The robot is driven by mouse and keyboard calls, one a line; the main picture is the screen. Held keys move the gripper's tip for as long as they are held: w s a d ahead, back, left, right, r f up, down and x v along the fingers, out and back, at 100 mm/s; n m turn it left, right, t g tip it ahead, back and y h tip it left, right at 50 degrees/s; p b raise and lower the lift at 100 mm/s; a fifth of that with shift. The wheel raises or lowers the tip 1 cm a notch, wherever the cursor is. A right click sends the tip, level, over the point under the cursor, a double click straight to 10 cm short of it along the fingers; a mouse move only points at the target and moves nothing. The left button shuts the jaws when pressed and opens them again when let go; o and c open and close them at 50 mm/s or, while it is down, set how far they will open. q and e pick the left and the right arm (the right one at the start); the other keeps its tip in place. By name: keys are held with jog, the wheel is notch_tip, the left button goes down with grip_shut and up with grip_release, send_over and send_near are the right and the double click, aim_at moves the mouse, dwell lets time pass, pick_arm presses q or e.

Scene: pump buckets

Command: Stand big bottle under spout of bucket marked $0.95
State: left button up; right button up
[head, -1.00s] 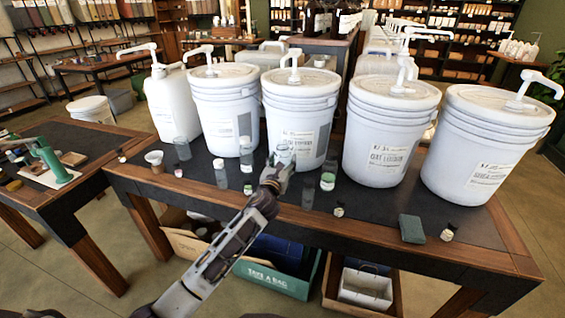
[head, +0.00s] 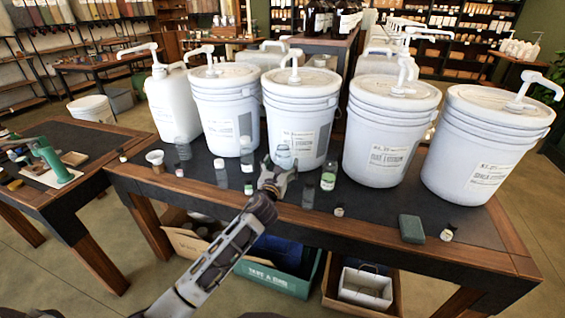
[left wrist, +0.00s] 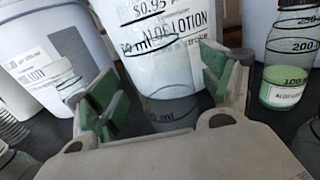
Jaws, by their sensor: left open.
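A clear bottle with black volume marks (left wrist: 160,75), apparently the big bottle, stands upright in front of the middle white bucket (head: 300,105). It also shows in the head view (head: 284,153). The wrist view shows $0.95 and LOTION on that bucket's label (left wrist: 188,22). The bucket's white pump spout (head: 291,57) is above the bottle's area; exact alignment cannot be told. My left gripper (head: 277,172) is open on the near side of the bottle. In the wrist view its green-padded fingers (left wrist: 165,90) are spread to either side of the bottle, apart from it. My right gripper is not in view.
A bottle with green contents (head: 328,178) and a clear bottle (head: 308,193) stand close to the right of my gripper. Another clear bottle (head: 220,172) is to the left. More pump buckets (head: 385,130) line the table. A dark green block (head: 412,229) lies near the front edge.

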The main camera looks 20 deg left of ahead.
pick_arm(q)
jog(key=s, duration=0.9)
jog(key=shift+s+d+p, duration=0.2)
jog(key=shift+s+p, duration=0.1)
jog(key=shift+p, duration=0.15)
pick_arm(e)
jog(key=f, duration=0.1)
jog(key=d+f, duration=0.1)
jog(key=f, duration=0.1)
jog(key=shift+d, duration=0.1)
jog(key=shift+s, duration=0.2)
